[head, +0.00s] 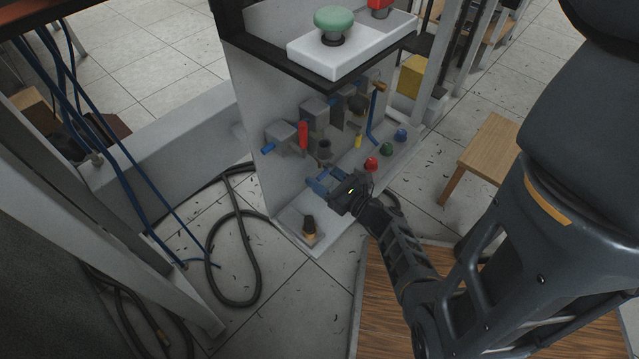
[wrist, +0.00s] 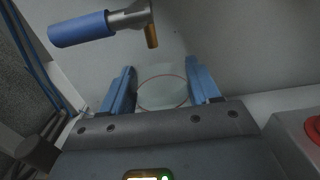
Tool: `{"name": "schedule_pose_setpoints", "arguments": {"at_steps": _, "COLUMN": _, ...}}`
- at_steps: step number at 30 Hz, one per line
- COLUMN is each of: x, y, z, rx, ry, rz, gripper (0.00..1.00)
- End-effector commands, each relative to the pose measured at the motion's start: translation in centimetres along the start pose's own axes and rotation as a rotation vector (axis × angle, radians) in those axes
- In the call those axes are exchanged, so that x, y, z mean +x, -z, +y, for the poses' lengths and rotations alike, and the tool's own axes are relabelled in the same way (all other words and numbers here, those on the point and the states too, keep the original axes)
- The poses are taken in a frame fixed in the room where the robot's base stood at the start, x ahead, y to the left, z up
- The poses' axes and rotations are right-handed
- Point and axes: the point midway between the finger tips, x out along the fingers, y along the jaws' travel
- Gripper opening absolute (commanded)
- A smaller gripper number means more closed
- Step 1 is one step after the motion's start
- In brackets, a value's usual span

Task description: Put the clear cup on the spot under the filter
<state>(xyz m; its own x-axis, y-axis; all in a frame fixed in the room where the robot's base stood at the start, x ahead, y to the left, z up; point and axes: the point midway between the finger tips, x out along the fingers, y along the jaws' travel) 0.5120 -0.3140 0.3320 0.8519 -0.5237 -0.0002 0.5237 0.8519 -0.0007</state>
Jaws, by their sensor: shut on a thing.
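My gripper (head: 320,180) is in front of the upright grey panel, low over its base ledge. In the wrist view, its two blue fingers (wrist: 162,76) stand on either side of the clear cup (wrist: 162,92), shut on it. The cup shows as a faint round rim; I cannot make it out in the head view. Grey pneumatic units (head: 314,112) are mounted in a row on the panel above the gripper, with a dark cylinder (head: 324,149) hanging below. I cannot tell for certain which one is the filter, and no marked spot is clearly visible.
A blue-ended fitting (head: 267,149) juts from the panel's left; it is close ahead in the wrist view (wrist: 80,28). Red (head: 371,164), green (head: 387,149) and blue (head: 401,135) buttons line the ledge. A small dark-topped piece (head: 309,227) stands at its front corner.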

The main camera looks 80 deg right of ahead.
Motion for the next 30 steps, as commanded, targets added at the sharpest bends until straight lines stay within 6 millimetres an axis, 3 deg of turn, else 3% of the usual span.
{"name": "schedule_pose_setpoints", "arguments": {"at_steps": 4, "x": 1.4, "y": 0.0, "z": 0.0, "rx": -0.001, "ry": -0.001, "rz": -0.002, "gripper": 0.27}}
{"name": "schedule_pose_setpoints", "arguments": {"at_steps": 10, "x": 1.4, "y": 3.5, "z": 0.0, "rx": 0.000, "ry": 0.000, "rz": 0.000, "gripper": 0.27}}
{"name": "schedule_pose_setpoints", "arguments": {"at_steps": 21, "x": 1.4, "y": 3.8, "z": 0.0, "rx": -0.001, "ry": -0.001, "rz": 0.000, "gripper": 0.27}}
{"name": "schedule_pose_setpoints", "arguments": {"at_steps": 22, "x": 1.3, "y": 3.8, "z": 0.1, "rx": -0.001, "ry": -0.001, "rz": 0.000, "gripper": 0.62}}
{"name": "schedule_pose_setpoints", "arguments": {"at_steps": 30, "x": 1.3, "y": 3.7, "z": 0.0, "rx": -0.001, "ry": -0.001, "rz": 0.000, "gripper": 0.87}}
